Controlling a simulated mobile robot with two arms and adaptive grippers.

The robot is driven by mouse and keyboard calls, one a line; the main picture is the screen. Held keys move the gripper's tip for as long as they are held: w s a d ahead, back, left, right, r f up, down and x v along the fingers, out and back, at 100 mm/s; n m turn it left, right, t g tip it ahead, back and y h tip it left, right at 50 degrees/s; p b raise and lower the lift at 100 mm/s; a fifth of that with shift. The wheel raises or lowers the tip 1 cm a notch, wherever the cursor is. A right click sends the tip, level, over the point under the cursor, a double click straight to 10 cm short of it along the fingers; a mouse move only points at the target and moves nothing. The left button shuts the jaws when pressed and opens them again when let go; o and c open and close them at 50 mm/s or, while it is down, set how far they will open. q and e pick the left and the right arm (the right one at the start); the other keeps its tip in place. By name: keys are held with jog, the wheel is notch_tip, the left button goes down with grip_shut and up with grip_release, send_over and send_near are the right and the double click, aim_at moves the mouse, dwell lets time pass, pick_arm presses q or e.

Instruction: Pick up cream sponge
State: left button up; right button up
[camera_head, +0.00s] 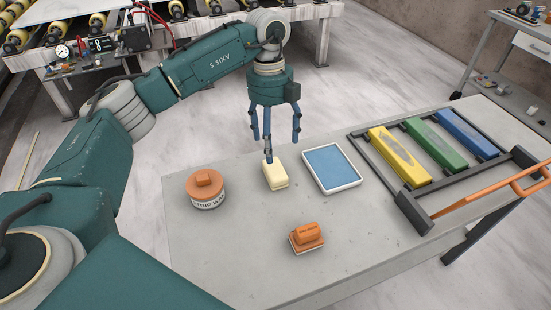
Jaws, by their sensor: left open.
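The cream sponge (275,176) is a small pale block lying on the grey stone slab (340,250), near its far edge. It lies between the round orange-lidded tin and the blue-topped tray. My left gripper (272,148) comes down from above with its blue fingers spread open and empty. One finger's dark tip is at the far end of the sponge in the picture; I cannot tell whether it touches. The other fingers show above and behind the sponge. My right gripper is not in view.
The tin (205,189) stands left of the sponge and the blue-topped tray (332,167) right of it. An orange block (306,237) lies nearer the front. A dark rack with yellow (397,157), green and blue bars is at the right. The slab's front left is clear.

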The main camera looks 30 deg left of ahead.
pick_arm(q)
send_over(271, 169)
jog(key=f, duration=0.3)
jog(key=f+p, duration=0.1)
jog(key=shift+d+f, duration=0.25)
jog(key=shift+d, duration=0.1)
jog(key=shift+f, duration=0.25)
jog(key=f, duration=0.1)
jog(key=f+p, duration=0.1)
jog(key=f, duration=0.1)
jog(key=f+p, duration=0.1)
jog(key=shift+a+f, duration=0.2)
jog(key=shift+a, duration=0.15)
jog(key=shift+f, duration=0.45)
jog(key=c, duration=0.9)
jog(key=shift+c, duration=0.8)
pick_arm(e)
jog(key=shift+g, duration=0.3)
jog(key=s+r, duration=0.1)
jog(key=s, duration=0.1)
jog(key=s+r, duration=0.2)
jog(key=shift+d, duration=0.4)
